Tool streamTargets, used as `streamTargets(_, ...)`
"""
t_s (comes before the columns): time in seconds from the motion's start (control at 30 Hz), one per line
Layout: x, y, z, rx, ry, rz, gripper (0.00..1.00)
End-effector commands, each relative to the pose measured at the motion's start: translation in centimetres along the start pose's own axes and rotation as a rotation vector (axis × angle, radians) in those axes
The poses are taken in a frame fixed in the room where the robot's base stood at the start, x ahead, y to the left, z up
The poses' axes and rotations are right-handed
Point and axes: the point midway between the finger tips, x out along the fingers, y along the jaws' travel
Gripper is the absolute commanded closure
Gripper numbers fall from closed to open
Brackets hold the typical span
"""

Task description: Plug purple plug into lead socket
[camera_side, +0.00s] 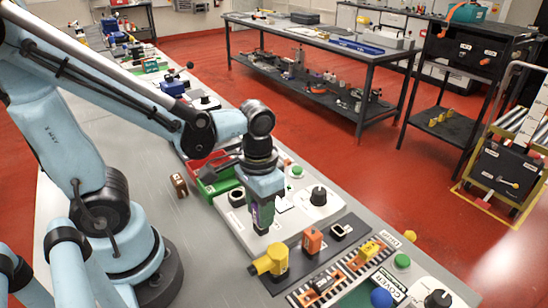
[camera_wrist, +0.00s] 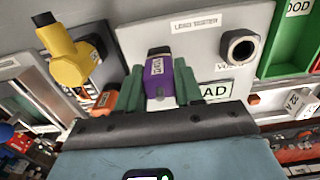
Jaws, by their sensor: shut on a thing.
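The purple plug (camera_wrist: 159,78), with a black end and a white label, is between the green fingers of my gripper (camera_wrist: 160,88) in the wrist view. My gripper (camera_side: 262,222) is shut on it, over the near edge of the light grey lead tester panel (camera_side: 236,221) in the side view. The panel also shows in the wrist view (camera_wrist: 196,58), marked "LEAD TESTER". A label ending in "AD" (camera_wrist: 213,90) is partly covered by my right finger. No lead socket shows beside that label; I cannot tell whether the plug touches one.
A round dark socket (camera_wrist: 240,47) sits on the panel, with a partly hidden label. A yellow plug (camera_side: 272,260) and an orange plug (camera_side: 312,239) stand on the dark neighbouring board. A black knob (camera_side: 319,194) rises at the panel's far side. A green bin (camera_wrist: 290,45) is nearby.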

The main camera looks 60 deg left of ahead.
Motion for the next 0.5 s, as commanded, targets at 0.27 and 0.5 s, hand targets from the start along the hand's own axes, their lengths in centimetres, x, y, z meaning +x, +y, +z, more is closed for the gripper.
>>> streamTargets(0.27, 0.65, 0.00, -0.01, 0.000, 0.000, 0.000, 1.00)
streamTargets(0.5, 1.00, 0.00, 0.02, 0.000, 0.000, 0.000, 0.55)
